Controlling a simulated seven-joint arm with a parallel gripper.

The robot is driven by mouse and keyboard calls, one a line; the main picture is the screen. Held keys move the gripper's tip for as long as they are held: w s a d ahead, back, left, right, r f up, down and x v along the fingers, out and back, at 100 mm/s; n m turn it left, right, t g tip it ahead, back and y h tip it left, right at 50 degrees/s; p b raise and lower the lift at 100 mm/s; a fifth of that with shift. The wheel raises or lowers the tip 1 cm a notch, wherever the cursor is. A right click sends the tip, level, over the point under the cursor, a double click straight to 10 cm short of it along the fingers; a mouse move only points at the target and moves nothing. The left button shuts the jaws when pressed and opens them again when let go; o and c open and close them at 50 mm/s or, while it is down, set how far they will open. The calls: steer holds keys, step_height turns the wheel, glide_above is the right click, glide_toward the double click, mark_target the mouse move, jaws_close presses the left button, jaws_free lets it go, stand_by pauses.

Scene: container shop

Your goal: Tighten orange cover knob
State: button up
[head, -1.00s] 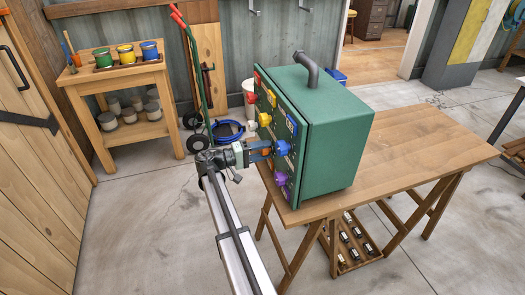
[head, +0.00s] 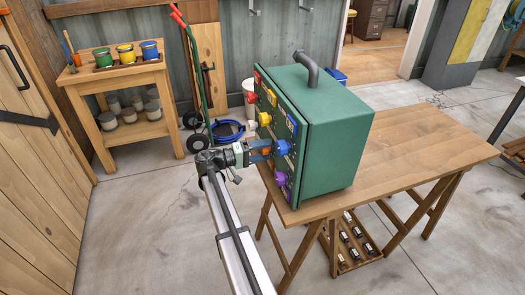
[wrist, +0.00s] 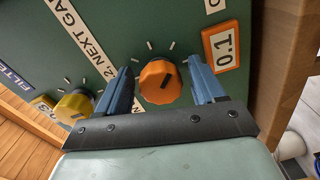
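The orange cover knob (wrist: 160,82) is round with a dark pointer mark and sits on the front panel of the green box (head: 338,140). In the head view a bit of the orange knob (head: 266,151) shows by the fingertips. My gripper (wrist: 160,85) is open, its two blue fingers on either side of the orange knob, with a visible gap on each side. In the head view my gripper (head: 262,151) reaches the panel from the left. An orange-framed label reading 0.1 (wrist: 222,46) is right of the knob.
A yellow knob (wrist: 74,105) is left of my fingers on the panel. Blue (head: 284,147) and purple (head: 281,179) knobs are close by. The box stands on a wooden table (head: 430,150), clear to the right. A shelf with coloured pots (head: 126,54) stands behind left.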

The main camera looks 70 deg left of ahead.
steer(key=s, duration=1.4)
steer(key=shift+w, duration=0.1)
stand_by(0.5)
